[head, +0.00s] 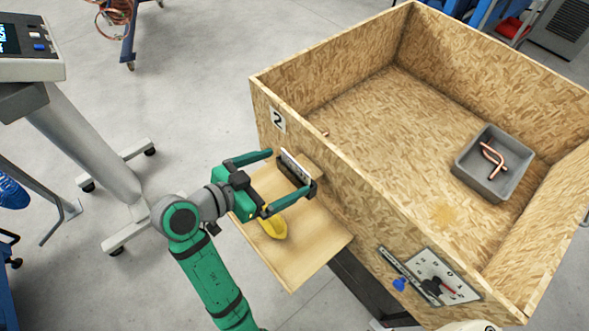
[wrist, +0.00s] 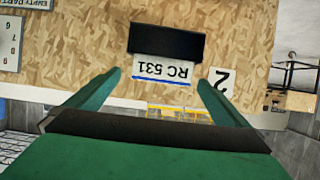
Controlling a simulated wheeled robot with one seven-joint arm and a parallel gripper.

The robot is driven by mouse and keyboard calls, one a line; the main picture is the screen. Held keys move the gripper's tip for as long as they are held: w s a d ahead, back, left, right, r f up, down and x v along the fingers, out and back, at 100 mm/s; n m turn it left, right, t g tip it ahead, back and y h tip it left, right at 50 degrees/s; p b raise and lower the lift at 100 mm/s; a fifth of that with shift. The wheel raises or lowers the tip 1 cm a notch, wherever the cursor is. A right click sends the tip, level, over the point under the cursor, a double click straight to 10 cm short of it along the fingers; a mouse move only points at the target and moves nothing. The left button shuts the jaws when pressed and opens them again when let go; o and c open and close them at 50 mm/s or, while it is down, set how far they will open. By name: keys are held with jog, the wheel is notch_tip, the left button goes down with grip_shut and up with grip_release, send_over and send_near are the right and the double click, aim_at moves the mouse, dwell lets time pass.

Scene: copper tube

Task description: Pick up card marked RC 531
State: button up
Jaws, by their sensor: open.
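The white card marked RC 531 (wrist: 163,69) sits in a black holder (wrist: 168,40) on the outer wall of a wooden crate. Its lettering reads upside down in the wrist view, and a blue line runs along one edge. In the head view the card (head: 293,166) shows at a slant on the crate's near-left side. My green gripper (head: 294,171) is open, with its fingers reaching toward the wall on either side of the card. In the wrist view my gripper (wrist: 162,75) has clear gaps between both fingertips and the card, and nothing is held.
A small wooden shelf (head: 310,248) juts out below the card, with a yellow object (head: 273,226) on it. The crate (head: 370,210) holds a grey bin (head: 466,162) with copper tube pieces. A number 2 label (head: 277,119) and a dial panel (head: 437,283) are on its wall.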

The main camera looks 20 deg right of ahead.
aim_at(294, 165)
jog(key=shift+d+f, duration=0.15)
jog(key=shift+d, duration=0.35)
jog(key=shift+w+r+x, duration=0.1)
jog(key=shift+w+x, duration=0.1)
jog(key=shift+x, duration=1)
jog(key=shift+w+r+x, duration=0.1)
jog(key=shift+w+x, duration=0.05)
jog(key=shift+x, duration=1)
jog(key=shift+c, duration=0.6)
jog(key=c, duration=0.8)
